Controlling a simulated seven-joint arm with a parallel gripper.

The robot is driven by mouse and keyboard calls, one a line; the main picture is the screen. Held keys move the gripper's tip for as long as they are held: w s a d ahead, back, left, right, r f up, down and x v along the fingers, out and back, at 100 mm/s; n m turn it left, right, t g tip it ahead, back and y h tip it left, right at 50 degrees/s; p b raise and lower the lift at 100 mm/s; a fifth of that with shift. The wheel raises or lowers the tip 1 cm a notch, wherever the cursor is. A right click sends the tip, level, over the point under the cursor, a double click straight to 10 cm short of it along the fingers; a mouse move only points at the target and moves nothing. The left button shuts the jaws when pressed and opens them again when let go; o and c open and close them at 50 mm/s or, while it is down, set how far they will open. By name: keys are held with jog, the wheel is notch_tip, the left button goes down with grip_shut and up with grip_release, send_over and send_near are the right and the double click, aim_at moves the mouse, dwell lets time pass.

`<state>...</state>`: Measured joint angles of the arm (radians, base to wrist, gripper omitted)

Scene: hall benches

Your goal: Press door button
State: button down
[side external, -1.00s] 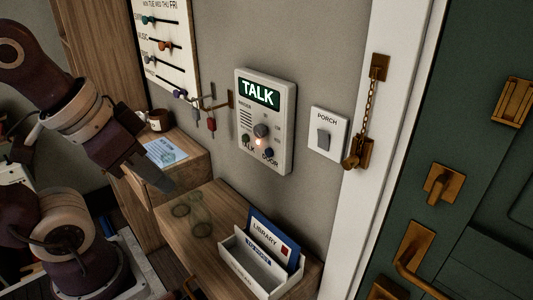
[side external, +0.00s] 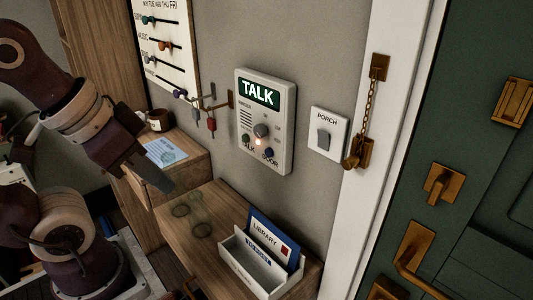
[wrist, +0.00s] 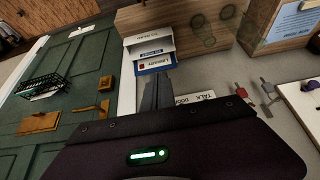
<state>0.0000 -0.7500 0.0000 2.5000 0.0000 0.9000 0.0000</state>
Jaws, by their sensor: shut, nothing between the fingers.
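The white intercom panel (side external: 285,105) hangs on the grey wall with a lit green TALK sign at its top. Its small dark door button (side external: 269,153) sits at the lower right, above the word DOOR; a knob and a glowing light are above it. My gripper (side external: 168,186) is shut and empty, pointing down to the left of the panel, apart from it. In the wrist view my shut fingers (wrist: 156,92) show beside the panel's lower edge (wrist: 208,95), where the words TALK and DOOR can be read. The rest of the panel is hidden behind my gripper there.
A letter holder (side external: 262,275) with a blue LIBRARY card stands on the wooden shelf (side external: 215,228) below. Faint clear round shapes are left of it. Hooks with keys (side external: 211,124), a porch switch (side external: 324,138) and a door chain (side external: 368,100) flank the panel.

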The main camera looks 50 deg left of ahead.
aim_at(269, 152)
jog(key=shift+f, duration=0.1)
jog(key=s+a+f+m+g+y, duration=0.3)
jog(key=s+a+f+g+y, duration=0.1)
jog(key=f+g, duration=0.3)
jog(key=w+a+m+g+y, duration=0.1)
jog(key=w+a+m+y, duration=0.1)
jog(key=a+m+y, duration=0.35)
jog(key=w+d+f+m+t+y, duration=0.1)
jog(key=w+d+m+t+y, duration=0.4)
jog(key=w+m+t, duration=0.8)
jog(key=w+d+t, duration=0.1)
jog(key=d+t, duration=0.1)
jog(key=t, duration=0.3)
jog(key=shift+f, duration=0.15)
jog(key=shift+d, duration=0.1)
jog(key=w, duration=0.8)
jog(key=shift+w, duration=0.35)
